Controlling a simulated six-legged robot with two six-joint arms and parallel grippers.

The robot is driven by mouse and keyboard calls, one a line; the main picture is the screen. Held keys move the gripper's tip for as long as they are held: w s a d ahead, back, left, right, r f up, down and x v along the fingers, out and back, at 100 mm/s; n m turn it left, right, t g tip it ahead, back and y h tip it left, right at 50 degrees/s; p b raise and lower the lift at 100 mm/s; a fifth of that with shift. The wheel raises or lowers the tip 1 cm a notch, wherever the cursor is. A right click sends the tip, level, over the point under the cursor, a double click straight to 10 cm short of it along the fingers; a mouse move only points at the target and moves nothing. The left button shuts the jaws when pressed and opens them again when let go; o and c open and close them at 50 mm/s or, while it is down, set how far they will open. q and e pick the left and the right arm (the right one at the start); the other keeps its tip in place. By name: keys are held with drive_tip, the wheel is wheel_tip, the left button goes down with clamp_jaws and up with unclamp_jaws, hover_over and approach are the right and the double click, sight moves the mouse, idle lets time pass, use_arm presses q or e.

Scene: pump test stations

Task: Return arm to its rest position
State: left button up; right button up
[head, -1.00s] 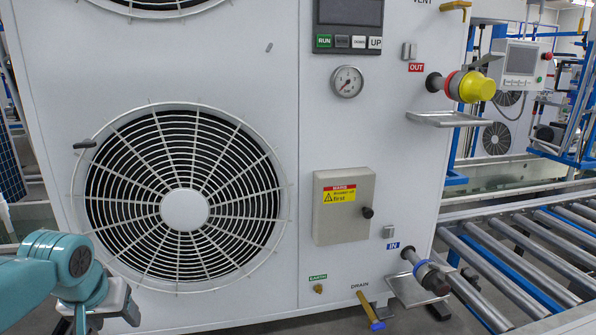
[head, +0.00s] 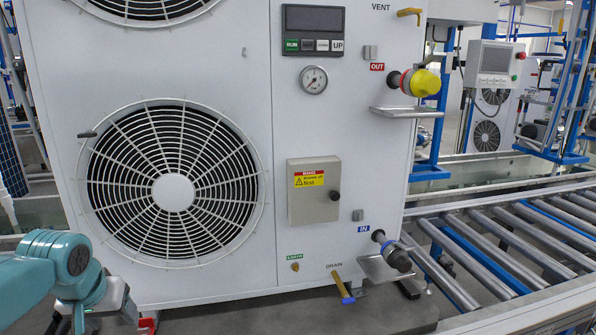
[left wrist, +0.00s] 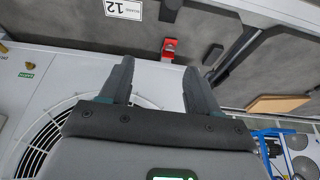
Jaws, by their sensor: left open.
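My left arm (head: 48,268) is teal and comes in at the lower left of the head view, bent at its elbow. The wrist end hangs low in front of the white pump unit (head: 256,165), and its fingers are not clear there. In the left wrist view my left gripper (left wrist: 158,82) has its two grey fingers spread, with nothing held between them. A red fitting (left wrist: 169,48) shows past the fingers, apart from them, on or near the dark grey surface. My right gripper is not in view.
The unit carries a fan grille (head: 172,193), a grey box (head: 313,191), a yellow-capped OUT port (head: 421,83), an IN port (head: 393,255) and a blue-tipped drain handle (head: 342,288). A roller conveyor (head: 510,240) runs at the right. A dark grey surface (head: 395,312) lies along the bottom.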

use_arm(q)
drive_tip(key=s+d+f+m+g+h+b, duration=0.15)
drive_tip(key=d+f, duration=0.25)
drive_tip(key=f, duration=0.6)
drive_tip(key=s+d+f+h+b, duration=0.15)
drive_tip(key=d+f, duration=0.35)
drive_tip(key=f, duration=0.6)
drive_tip(key=d+f+g+h+b, duration=0.15)
drive_tip(key=d+f, duration=0.25)
drive_tip(key=f, duration=0.6)
drive_tip(key=s+d+f+g+b, duration=0.1)
drive_tip(key=s+d+f+b, duration=0.3)
drive_tip(key=s+f, duration=0.6)
drive_tip(key=s+d+f+b, duration=0.2)
drive_tip(key=s+d+f, duration=0.3)
drive_tip(key=s+f, duration=0.55)
wheel_tip(320, 180, up, 22)
drive_tip(key=p, duration=2)
drive_tip(key=shift+w+n+p, duration=0.4)
drive_tip(key=shift+n, duration=0.05)
drive_tip(key=shift+h, duration=0.25)
